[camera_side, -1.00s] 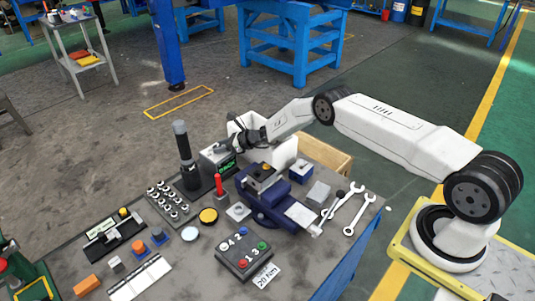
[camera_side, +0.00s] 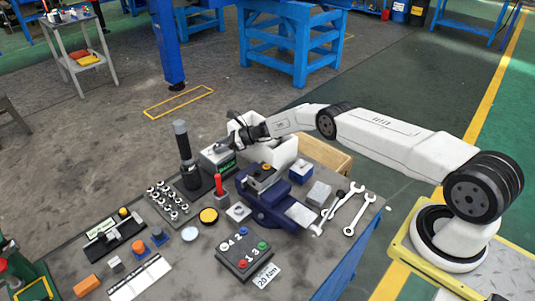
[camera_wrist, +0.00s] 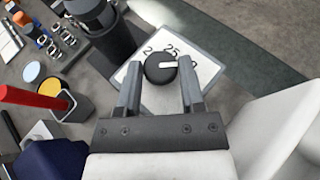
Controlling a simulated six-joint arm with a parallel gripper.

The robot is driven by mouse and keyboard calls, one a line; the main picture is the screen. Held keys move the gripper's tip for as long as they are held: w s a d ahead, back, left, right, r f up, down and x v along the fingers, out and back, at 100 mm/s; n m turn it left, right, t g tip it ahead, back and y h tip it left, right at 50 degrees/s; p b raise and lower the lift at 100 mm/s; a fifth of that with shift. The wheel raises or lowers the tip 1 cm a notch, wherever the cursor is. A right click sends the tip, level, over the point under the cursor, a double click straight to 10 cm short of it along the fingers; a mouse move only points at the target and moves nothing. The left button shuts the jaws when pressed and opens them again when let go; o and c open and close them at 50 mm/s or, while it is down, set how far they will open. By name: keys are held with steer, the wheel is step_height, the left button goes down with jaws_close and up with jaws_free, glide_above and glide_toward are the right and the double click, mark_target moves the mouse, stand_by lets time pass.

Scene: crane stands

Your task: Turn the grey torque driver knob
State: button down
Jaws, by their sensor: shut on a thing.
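The torque driver knob (camera_wrist: 156,72), round and dark grey with a white pointer mark, sits on a pale dial plate (camera_wrist: 207,62) with printed numbers, of which 25 is readable. In the wrist view the pointer mark lies toward the right. My gripper (camera_wrist: 160,66) has one finger on each side of the knob and is shut on it. In the side view my gripper (camera_side: 235,127) is above the grey driver box (camera_side: 217,160), which has a green display. The knob is hidden there by my gripper.
A tall black-and-grey cylinder (camera_side: 184,150) stands close left of the box. A red-handled tool (camera_side: 219,186) and a blue vise (camera_side: 262,195) stand in front. A wooden crate (camera_side: 325,158) is behind right. Wrenches (camera_side: 358,210) lie at the right.

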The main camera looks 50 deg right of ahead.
steer(key=shift+c, duration=1.7)
jaws_free()
steer(key=shift+r, duration=0.15)
steer(key=shift+o, duration=0.6)
steer(key=shift+r, duration=1.6)
steer(key=s+r, duration=0.9)
steer(key=s, duration=0.5)
steer(key=shift+a+r, duration=0.35)
